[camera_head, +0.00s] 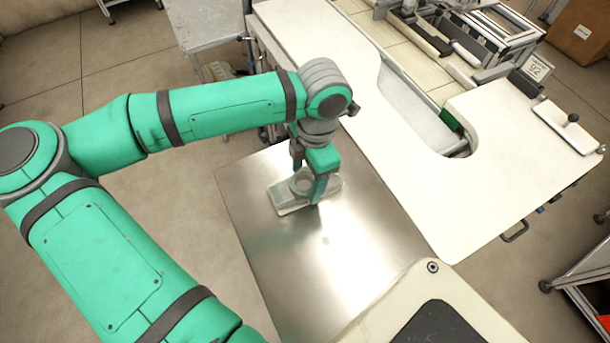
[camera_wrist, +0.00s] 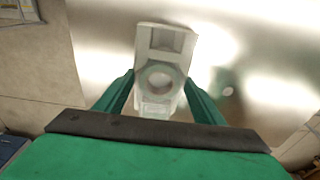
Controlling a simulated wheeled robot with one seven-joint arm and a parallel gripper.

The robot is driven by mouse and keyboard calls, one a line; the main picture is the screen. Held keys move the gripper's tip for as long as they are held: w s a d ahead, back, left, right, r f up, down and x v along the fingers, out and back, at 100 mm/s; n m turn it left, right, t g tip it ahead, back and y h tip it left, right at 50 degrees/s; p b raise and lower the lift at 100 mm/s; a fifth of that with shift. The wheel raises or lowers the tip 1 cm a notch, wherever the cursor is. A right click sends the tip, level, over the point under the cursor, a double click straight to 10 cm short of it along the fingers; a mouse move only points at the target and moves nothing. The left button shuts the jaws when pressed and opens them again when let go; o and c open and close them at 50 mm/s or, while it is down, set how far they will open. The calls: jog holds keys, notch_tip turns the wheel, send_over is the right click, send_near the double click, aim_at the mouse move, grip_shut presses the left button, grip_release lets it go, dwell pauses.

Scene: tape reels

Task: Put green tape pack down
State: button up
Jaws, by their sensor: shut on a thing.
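A pale tape pack (camera_head: 291,195) with a round ring in it is at my gripper (camera_head: 308,190), over the metal table (camera_head: 290,265). In the wrist view the pack (camera_wrist: 165,42) lies lengthwise between the two green fingers of my gripper (camera_wrist: 160,95), which is shut on it. The pack looks whitish grey with a faint green tint; the ring (camera_wrist: 158,77) sits in its middle. The fingers hide part of the pack in the head view. I cannot tell whether the pack touches the metal surface.
The metal table is bare in front of and to the right of the pack. A white worktop (camera_head: 440,190) with a curved cut-out adjoins it on the right. A grey cart (camera_head: 205,22) stands behind.

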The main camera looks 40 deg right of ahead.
aim_at(311, 179)
jog(key=shift+s, duration=0.1)
jog(key=o, duration=1.2)
jog(key=shift+f, duration=0.1)
jog(key=shift+c, duration=0.2)
jog(key=shift+w+r, duration=0.2)
jog(key=shift+r, duration=0.4)
notch_tip(311, 179, up, 11)
jog(key=d, duration=0.1)
jog(key=shift+s, duration=0.3)
jog(key=shift+w+d, duration=0.1)
